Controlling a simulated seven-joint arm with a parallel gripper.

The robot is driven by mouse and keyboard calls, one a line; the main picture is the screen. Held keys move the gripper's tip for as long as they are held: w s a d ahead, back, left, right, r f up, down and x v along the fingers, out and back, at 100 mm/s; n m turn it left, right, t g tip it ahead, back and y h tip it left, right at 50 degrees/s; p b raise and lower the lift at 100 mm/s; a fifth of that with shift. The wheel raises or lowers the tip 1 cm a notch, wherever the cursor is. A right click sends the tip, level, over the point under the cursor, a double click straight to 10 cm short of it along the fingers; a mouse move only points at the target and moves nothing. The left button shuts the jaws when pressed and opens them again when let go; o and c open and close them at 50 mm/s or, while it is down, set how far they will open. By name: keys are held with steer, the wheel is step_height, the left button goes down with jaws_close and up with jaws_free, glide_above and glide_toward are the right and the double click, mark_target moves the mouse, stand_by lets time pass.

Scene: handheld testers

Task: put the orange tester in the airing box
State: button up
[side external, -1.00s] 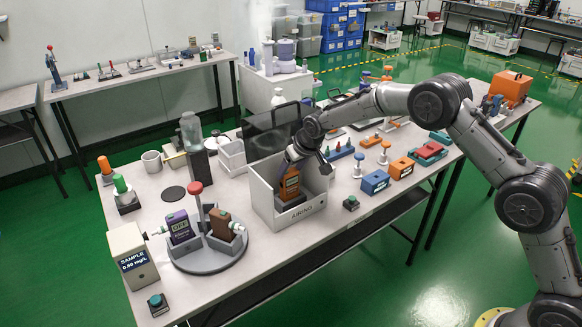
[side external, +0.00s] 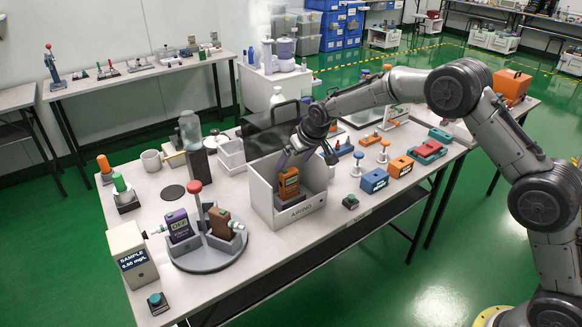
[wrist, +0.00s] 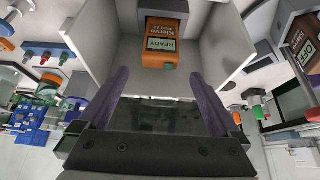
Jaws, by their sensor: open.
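The orange tester (side external: 289,184) stands inside the white airing box (side external: 302,209), seated in a dark grey holder at the box's floor. In the wrist view the orange tester (wrist: 161,45) shows a screen reading READY, with the box's walls (wrist: 219,40) around it. My gripper (side external: 290,157) is above and behind the tester at the box. In the wrist view my gripper's two purple fingers (wrist: 162,88) are spread wide, with the tester beyond their tips and nothing between them.
A round grey carousel (side external: 208,257) holds a purple tester (side external: 179,227) and a brown tester (side external: 219,223). A sample unit (side external: 133,255) stands left of it. Blue (side external: 374,181) and orange blocks sit right of the box. A dark case (side external: 272,130) stands behind.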

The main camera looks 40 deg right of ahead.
steer(key=s+d+r, duration=0.1)
steer(key=s+r, duration=0.8)
steer(key=s, duration=0.3)
steer(key=s+d+r, duration=0.2)
steer(key=s+r, duration=0.8)
steer(key=s, duration=0.2)
steer(key=s+f, duration=0.2)
steer(key=s, duration=0.9)
steer(key=s+d+f, duration=0.1)
steer(key=s+f, duration=0.1)
steer(key=s, duration=0.9)
steer(key=shift+s, duration=0.4)
